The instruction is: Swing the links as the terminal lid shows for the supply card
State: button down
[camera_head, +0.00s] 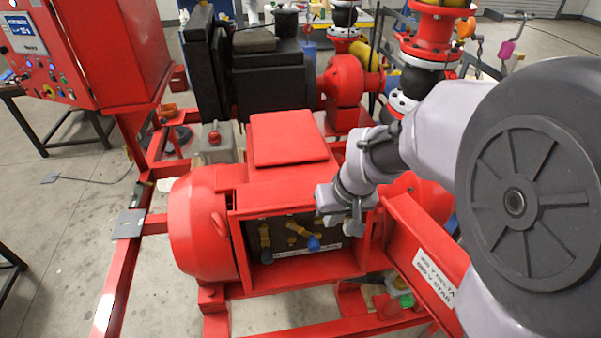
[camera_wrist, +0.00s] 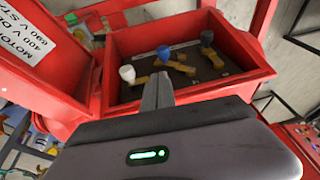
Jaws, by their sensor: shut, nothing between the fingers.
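The open red terminal box (camera_head: 303,270) on the motor holds three brass links with coloured knobs. In the wrist view these are the white-knob link (camera_wrist: 128,73), the blue-knob link (camera_wrist: 163,52) and the dark-grey-knob link (camera_wrist: 207,36). The brass bars lie at differing slants. The terminal lid (camera_head: 436,275) hangs open at the right and carries a white label (camera_wrist: 32,32) reading 400 V delta, 690 V star. My gripper (camera_wrist: 158,90) is shut and empty at the box opening, close to the white knob; whether it touches is unclear. It also shows in the head view (camera_head: 352,212).
A red control cabinet (camera_head: 125,50) with a screen (camera_head: 22,35) stands at upper left; its text is too small to read. Red skid rails (camera_head: 118,270) surround the motor (camera_head: 195,230). The box walls (camera_wrist: 225,85) bound the space around the links.

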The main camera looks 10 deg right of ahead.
jog(key=b, duration=0.1)
send_over(316, 242)
jog(key=s+d, duration=0.1)
jog(key=d, duration=0.1)
notch_tip(316, 242, down, 6)
jog(key=f, duration=0.2)
jog(key=a+f+b, duration=0.1)
jog(key=f, duration=0.1)
jog(key=shift+a+f, duration=0.2)
jog(key=shift+f, duration=0.15)
jog(key=shift+f+b, duration=0.3)
jog(key=shift+b, duration=0.7)
jog(key=shift+y+b, duration=0.3)
jog(key=shift+b, duration=0.25)
